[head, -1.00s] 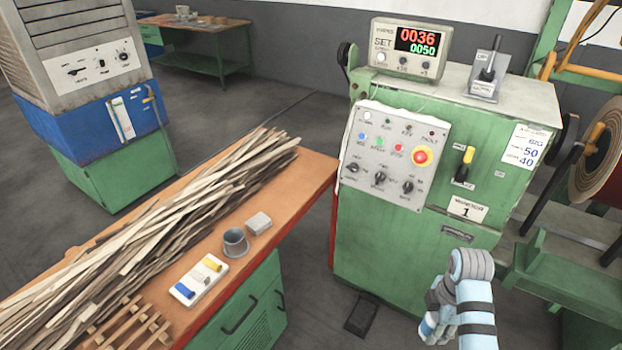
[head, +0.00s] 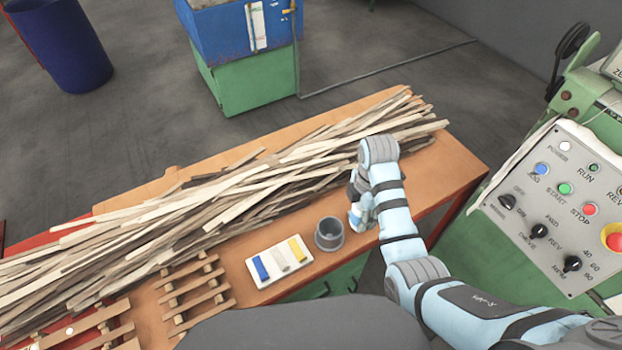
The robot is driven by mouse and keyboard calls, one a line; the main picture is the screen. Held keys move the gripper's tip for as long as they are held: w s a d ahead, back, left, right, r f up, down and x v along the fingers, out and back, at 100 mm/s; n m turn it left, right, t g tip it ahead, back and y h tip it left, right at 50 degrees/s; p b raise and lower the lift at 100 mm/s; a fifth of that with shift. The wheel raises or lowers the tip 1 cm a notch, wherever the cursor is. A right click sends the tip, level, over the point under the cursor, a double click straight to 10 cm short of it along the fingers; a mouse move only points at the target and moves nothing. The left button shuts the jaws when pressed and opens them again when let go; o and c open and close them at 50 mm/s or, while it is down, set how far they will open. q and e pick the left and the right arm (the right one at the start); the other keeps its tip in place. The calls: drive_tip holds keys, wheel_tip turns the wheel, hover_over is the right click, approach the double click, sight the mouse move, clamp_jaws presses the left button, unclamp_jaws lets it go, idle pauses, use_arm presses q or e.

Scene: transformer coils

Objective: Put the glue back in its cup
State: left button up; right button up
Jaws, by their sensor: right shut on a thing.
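The grey cup (head: 329,234) stands upright on the orange bench top, near its front edge. From above I see its dark inside and nothing sticking out of it. My right gripper (head: 358,213) is low over the bench, just right of the cup and apart from its rim as far as I can tell. The glue does not show anywhere else. My left gripper is not in view.
A white tray (head: 264,284) with blue, pale and yellow pieces lies left of the cup. A long heap of wooden strips (head: 230,195) lies behind it. Wooden racks (head: 190,292) stand further left. The green machine's control panel (head: 560,205) is at the right.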

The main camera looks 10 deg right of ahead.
drive_tip(key=a+r+n+p, duration=0.2)
drive_tip(key=a+r+p, duration=0.1)
drive_tip(key=a+r, duration=0.4)
use_arm(q)
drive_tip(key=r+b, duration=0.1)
drive_tip(key=b, duration=0.2)
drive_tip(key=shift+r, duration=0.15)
use_arm(e)
drive_tip(key=f, duration=0.6)
drive_tip(key=w+f, duration=0.1)
drive_tip(key=f, duration=0.2)
drive_tip(key=shift+f, duration=0.15)
drive_tip(key=o, duration=1.3)
drive_tip(key=shift+s, duration=0.1)
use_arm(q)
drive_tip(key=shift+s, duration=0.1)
use_arm(e)
wheel_tip(320, 180, up, 8)
drive_tip(key=shift+f, duration=0.2)
drive_tip(key=shift+d, duration=0.1)
